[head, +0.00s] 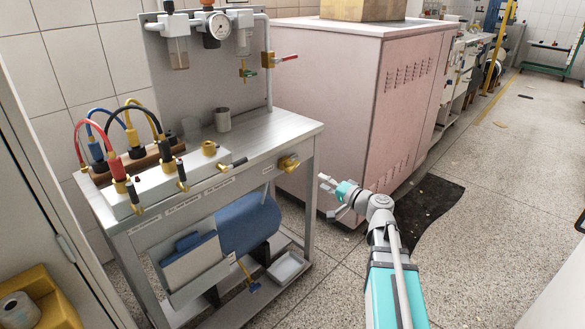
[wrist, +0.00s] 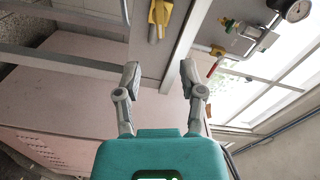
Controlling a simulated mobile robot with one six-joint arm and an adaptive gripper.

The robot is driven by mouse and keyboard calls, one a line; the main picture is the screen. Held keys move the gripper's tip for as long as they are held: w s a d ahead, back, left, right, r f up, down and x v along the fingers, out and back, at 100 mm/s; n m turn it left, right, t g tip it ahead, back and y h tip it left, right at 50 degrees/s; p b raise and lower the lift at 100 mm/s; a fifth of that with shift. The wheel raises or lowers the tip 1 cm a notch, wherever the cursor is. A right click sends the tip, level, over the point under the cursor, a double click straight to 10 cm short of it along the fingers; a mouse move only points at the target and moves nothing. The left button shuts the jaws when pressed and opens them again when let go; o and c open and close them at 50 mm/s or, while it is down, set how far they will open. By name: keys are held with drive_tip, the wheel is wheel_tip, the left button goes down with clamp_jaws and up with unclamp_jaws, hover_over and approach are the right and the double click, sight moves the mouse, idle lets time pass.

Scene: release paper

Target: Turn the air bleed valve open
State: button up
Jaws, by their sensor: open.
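Several valves show and no label names the air bleed valve. A red-handled valve (head: 285,58) sits on the pipe right of the back panel, with a green-handled one (head: 248,73) beside it. A brass-yellow fitting (head: 289,163) is on the bench's right end.
The metal bench (head: 270,135) carries hoses and a cup (head: 222,120). A pink cabinet (head: 335,100) stands close behind my gripper. A dark mat (head: 435,200) lies on the floor. The floor at right is mostly open.

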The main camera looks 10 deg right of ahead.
sight(295, 168)
drive_tip(key=x, duration=1.3)
drive_tip(key=shift+w+a, duration=0.1)
drive_tip(key=shift+w, duration=0.05)
clamp_jaws()
